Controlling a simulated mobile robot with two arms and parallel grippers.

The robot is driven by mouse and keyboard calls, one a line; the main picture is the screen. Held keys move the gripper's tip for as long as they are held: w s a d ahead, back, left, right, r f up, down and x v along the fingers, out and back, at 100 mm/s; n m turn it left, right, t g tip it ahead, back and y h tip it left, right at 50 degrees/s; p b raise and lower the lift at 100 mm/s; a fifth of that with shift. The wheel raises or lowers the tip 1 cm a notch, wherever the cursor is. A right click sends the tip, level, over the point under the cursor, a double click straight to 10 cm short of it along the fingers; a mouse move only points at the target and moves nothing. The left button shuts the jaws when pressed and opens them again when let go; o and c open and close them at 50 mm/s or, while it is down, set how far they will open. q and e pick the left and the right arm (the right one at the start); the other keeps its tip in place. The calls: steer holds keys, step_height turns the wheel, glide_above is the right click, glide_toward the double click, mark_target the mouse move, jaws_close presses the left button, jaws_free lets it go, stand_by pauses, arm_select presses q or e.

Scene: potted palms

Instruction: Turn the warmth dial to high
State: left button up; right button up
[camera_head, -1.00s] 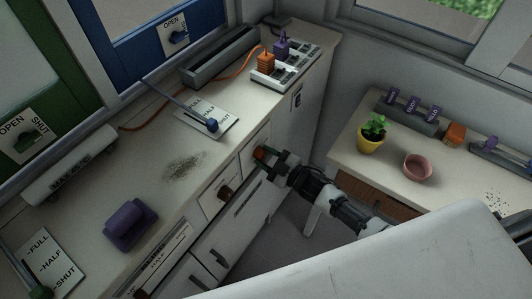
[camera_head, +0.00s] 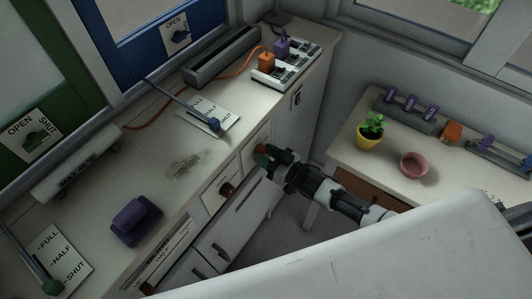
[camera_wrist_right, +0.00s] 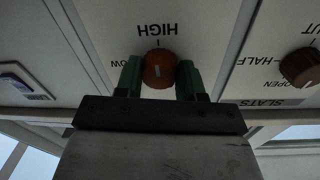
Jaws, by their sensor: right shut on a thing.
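The warmth dial (camera_wrist_right: 158,66) is a round orange-brown knob with a pale mark on a white panel in the right wrist view. HIGH is printed upside down above it in that picture, and part of LOW shows to its left. My right gripper (camera_wrist_right: 160,82) has its green fingertips on either side of the knob and is shut on it. In the head view my right gripper (camera_head: 263,155) is at the cabinet front and mostly hides the dial. Whether the pale mark lines up exactly with HIGH is hard to tell. My left gripper is not in view.
A brown slats dial (camera_wrist_right: 302,67) is on the neighbouring panel, close by on the right. The counter (camera_head: 95,200) above holds a purple block (camera_head: 135,220) and a blue-knobbed lever (camera_head: 213,124). A side table (camera_head: 345,150) bears a yellow potted plant (camera_head: 370,135) and a pink bowl (camera_head: 413,164).

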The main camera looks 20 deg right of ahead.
steer(key=shift+f, duration=0.1)
stand_by(0.3)
steer(key=o, duration=0.9)
steer(key=b+v, duration=0.1)
steer(key=v, duration=0.9)
steer(key=shift+s+d, duration=0.25)
steer(key=shift+s, duration=0.1)
